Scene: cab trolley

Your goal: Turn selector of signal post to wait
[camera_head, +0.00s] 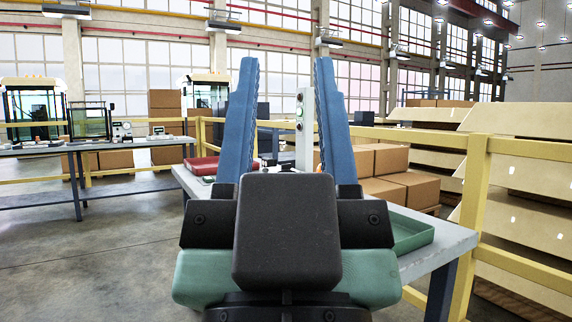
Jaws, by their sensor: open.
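The signal post (304,140) is a pale upright post on the grey workbench, seen between my fingers. Its front carries small round parts in a column, one of them green; the selector and its setting are too small to tell. My gripper (284,75) fills the middle of the view, with two blue fingers spread wide and nothing between them. It is in front of the post and looks apart from it. My gripper's dark body hides the post's foot and the middle of the bench.
On the workbench (455,241) are a green tray (412,232) at right and a red tray (203,165) at left. A yellow railing (473,185) runs along the right. Cardboard boxes (408,187) stand behind. Another table (120,145) is at left. Open floor lies at left front.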

